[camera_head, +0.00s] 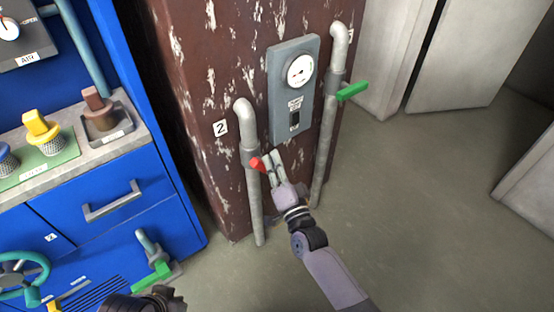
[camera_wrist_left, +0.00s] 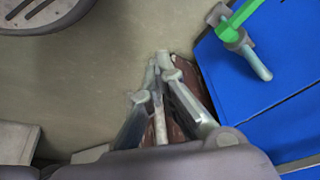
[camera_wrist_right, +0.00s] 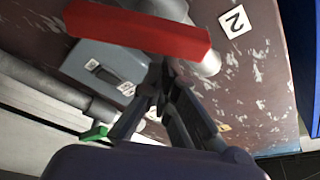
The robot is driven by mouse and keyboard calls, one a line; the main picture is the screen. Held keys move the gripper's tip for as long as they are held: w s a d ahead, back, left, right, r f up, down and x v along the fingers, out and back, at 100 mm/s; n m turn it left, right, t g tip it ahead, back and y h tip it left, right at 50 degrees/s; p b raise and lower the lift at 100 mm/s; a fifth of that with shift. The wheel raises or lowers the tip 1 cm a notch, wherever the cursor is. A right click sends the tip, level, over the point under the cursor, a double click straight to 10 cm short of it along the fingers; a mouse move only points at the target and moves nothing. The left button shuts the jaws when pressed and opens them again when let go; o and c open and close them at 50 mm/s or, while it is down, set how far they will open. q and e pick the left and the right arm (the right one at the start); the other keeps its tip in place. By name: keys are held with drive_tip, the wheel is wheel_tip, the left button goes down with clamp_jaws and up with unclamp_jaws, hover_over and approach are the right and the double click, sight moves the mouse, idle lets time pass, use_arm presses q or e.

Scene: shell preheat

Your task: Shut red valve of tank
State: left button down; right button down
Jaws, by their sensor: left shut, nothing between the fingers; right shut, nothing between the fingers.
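The tank (camera_head: 190,100) is a rusty dark-red block with a "2" label. A grey pipe (camera_head: 252,190) runs down its left side and bears the red valve (camera_head: 257,163). In the right wrist view the red valve handle (camera_wrist_right: 140,30) is a long bar lying across the pipe, close in front of the fingers. My right gripper (camera_head: 270,163) is shut and empty, just right of the red handle; I cannot tell whether it touches. It also shows in the right wrist view (camera_wrist_right: 165,75). My left gripper (camera_wrist_left: 160,65) is shut and empty, low over the floor by the blue cabinet.
A second pipe (camera_head: 322,150) on the right bears a green valve handle (camera_head: 352,90). A grey gauge panel (camera_head: 290,90) sits between the pipes. The blue cabinet (camera_head: 115,190) stands left, with a green-handled valve (camera_head: 150,277) low down. The floor at right (camera_head: 420,220) is clear.

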sight(258, 167)
use_arm(q)
drive_tip(key=shift+w, duration=0.1)
idle(0.3)
drive_tip(key=shift+w+d, duration=0.1)
drive_tip(key=shift+w, duration=0.2)
use_arm(e)
drive_tip(key=shift+s+a+n, duration=0.1)
drive_tip(key=shift+n, duration=0.4)
use_arm(q)
drive_tip(key=shift+w, duration=0.1)
